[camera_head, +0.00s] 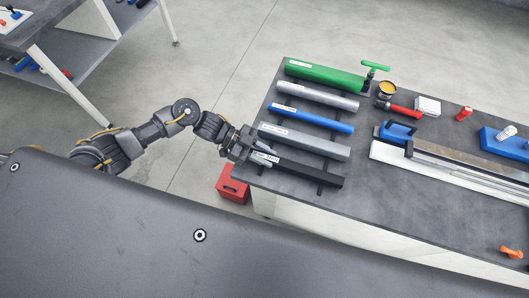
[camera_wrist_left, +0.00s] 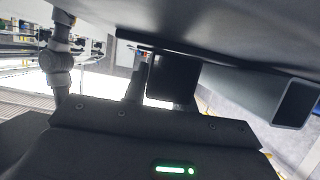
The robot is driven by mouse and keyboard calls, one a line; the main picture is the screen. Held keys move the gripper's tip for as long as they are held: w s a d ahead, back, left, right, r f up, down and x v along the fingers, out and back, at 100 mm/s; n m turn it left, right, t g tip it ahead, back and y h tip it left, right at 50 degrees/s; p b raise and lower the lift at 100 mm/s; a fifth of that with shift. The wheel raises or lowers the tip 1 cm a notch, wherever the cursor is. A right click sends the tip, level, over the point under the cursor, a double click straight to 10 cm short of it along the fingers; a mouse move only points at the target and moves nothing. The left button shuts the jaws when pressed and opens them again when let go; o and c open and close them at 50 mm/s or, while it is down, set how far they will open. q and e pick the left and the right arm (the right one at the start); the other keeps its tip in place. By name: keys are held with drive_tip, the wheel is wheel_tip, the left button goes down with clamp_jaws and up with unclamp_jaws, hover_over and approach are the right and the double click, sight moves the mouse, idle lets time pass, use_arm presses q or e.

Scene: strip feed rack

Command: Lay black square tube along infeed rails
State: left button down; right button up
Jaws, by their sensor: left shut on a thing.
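The black square tube (camera_head: 312,174) lies at the front of the row of stock, with a white label near its left end. My left gripper (camera_head: 263,157) is shut on it at that left end. In the left wrist view a dark block (camera_wrist_left: 172,78) stands in front of the palm between the fingers; its outline is partly hidden. The infeed rails (camera_head: 465,166) run as a long grey metal strip to the right, apart from the tube. My right gripper is not in view.
Behind the black tube lie a grey square tube (camera_head: 305,140), a blue bar (camera_head: 312,117), a silver bar (camera_head: 318,95) and a green bar (camera_head: 325,75). A blue-handled block (camera_head: 397,131) stands at the rails' left end. A red box (camera_head: 232,186) is on the floor.

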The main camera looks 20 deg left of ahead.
use_arm(q)
drive_tip(key=shift+f, duration=0.1)
drive_tip(key=c, duration=1.1)
unclamp_jaws()
drive_tip(key=shift+f, duration=0.1)
